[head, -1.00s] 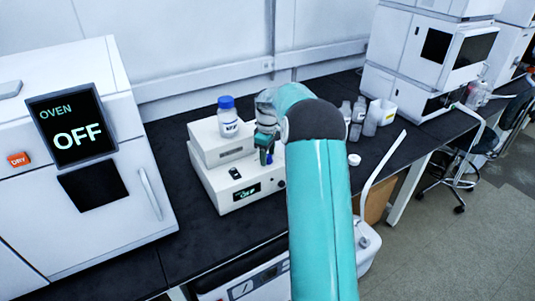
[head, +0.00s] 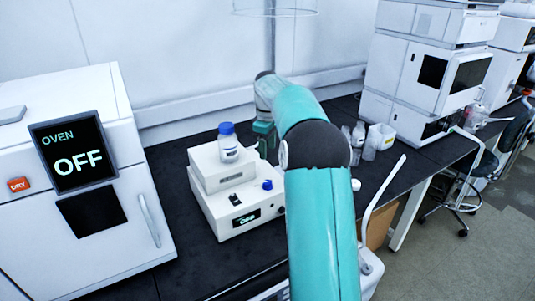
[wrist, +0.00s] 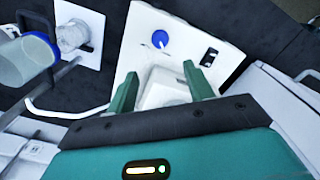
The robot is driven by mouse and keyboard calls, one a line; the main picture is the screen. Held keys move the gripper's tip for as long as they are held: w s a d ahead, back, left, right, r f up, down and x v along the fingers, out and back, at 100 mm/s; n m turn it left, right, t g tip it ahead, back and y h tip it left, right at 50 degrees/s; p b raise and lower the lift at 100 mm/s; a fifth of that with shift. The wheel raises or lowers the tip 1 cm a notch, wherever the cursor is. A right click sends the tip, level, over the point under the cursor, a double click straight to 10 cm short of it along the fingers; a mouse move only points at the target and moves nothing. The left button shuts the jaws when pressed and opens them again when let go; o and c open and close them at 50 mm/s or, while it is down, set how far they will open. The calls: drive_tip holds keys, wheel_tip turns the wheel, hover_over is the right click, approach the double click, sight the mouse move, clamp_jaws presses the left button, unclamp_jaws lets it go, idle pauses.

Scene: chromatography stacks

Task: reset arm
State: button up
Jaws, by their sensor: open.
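My teal arm reaches forward over the bench in the head view. My gripper (wrist: 162,82) is open and empty in the wrist view, its two green fingers apart with nothing between them. In the head view the gripper (head: 264,140) is partly hidden, just right of a white box instrument (head: 213,211). The instrument has a display reading OFF, a black switch (head: 234,199) and a blue knob (head: 267,184). In the wrist view the blue knob (wrist: 161,39) and black switch (wrist: 209,57) lie beyond the fingertips, apart from them.
A blue-capped bottle (head: 228,143) stands on the instrument. A white oven (head: 80,235) reading OFF is at left. Small bottles and a white container (head: 380,136) stand right of my arm, before tall white stacks (head: 425,75). Dark bench (head: 185,245) is bare between oven and instrument.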

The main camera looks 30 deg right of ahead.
idle(0.5)
drive_tip(key=s+a+r+m+t, duration=0.1)
drive_tip(key=s+a+r, duration=0.3)
drive_tip(key=s+a, duration=0.15)
drive_tip(key=s+a+r+m+t+h, duration=0.1)
drive_tip(key=s+a+r, duration=0.25)
drive_tip(key=a, duration=0.35)
drive_tip(key=s+a+r+m+t, duration=0.1)
drive_tip(key=s+a+r, duration=0.2)
drive_tip(key=s+a, duration=0.3)
drive_tip(key=s+a+f+m+t, duration=0.1)
drive_tip(key=s+a+f, duration=0.1)
drive_tip(key=s+a, duration=0.3)
drive_tip(key=s+a+f+m+t+y, duration=0.1)
drive_tip(key=s+a, duration=0.4)
drive_tip(key=s, duration=0.7)
wheel_tip(320, 180, down, 3)
drive_tip(key=shift+s+a+r+m+t, duration=0.15)
drive_tip(key=shift+a+m+t, duration=0.15)
drive_tip(key=shift+m, duration=0.3)
